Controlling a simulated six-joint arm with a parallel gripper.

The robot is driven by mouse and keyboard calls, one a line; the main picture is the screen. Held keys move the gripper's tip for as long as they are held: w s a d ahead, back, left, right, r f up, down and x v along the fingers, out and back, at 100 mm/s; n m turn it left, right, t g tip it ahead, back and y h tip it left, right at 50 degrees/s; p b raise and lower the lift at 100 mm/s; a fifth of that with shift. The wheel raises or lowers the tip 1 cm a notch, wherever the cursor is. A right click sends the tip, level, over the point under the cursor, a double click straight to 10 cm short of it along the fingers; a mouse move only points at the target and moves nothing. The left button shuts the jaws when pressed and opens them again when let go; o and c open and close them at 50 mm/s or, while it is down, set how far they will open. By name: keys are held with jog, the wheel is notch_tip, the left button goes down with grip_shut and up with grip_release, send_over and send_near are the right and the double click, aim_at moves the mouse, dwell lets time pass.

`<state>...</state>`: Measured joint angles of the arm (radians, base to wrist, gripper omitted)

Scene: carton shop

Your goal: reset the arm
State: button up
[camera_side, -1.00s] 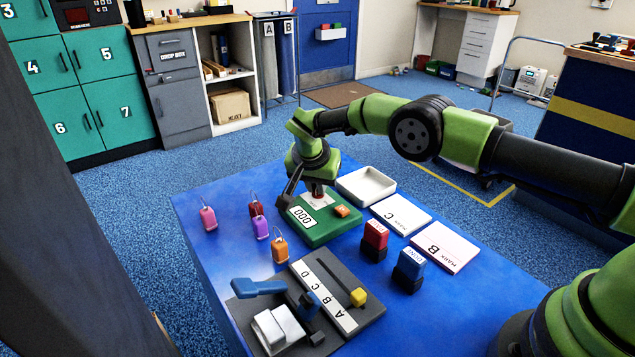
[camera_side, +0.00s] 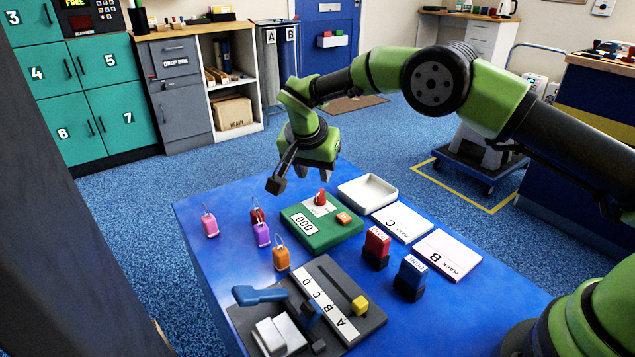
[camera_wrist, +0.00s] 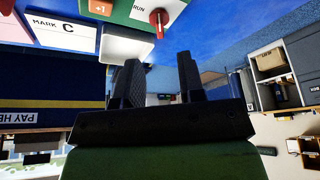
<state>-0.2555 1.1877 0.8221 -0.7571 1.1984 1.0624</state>
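My gripper (camera_side: 300,172) is raised above the blue table, over the back edge of a green counter box. In the wrist view its two dark fingers stand apart with nothing between them (camera_wrist: 158,80), so it is open and empty. The green counter box (camera_side: 328,237) has a "000" display (camera_side: 302,224), an orange "+1" button (camera_side: 343,218) and a red knob (camera_side: 320,198) on a white plate. The red knob also shows at the top of the wrist view (camera_wrist: 158,18), beside the word RUN. The gripper is clear of the knob.
A white tray (camera_side: 368,190), mark C card (camera_side: 402,222) and mark B card (camera_side: 447,256) lie right of the box. Red (camera_side: 377,247) and blue (camera_side: 409,278) stamps stand in front. Several tagged fobs (camera_side: 262,233) stand left. A grey lettered slider board (camera_side: 345,290) is nearest.

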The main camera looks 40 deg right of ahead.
jog(key=shift+v, duration=1.3)
jog(key=shift+r, duration=0.1)
jog(key=s+d+r+n+t+y, duration=0.1)
jog(key=s+d+r+n+y, duration=0.1)
jog(key=s+r, duration=0.5)
jog(key=s+d+r+n+t+y, duration=0.1)
jog(key=s+r, duration=0.3)
jog(key=r, duration=0.6)
jog(key=s+d+n+t+y, duration=0.1)
jog(key=s+n+t+y, duration=0.1)
jog(key=s, duration=1.8)
jog(key=shift+s+r+n+t+y, duration=0.3)
jog(key=shift+r+n, duration=0.15)
jog(key=shift+n, duration=0.35)
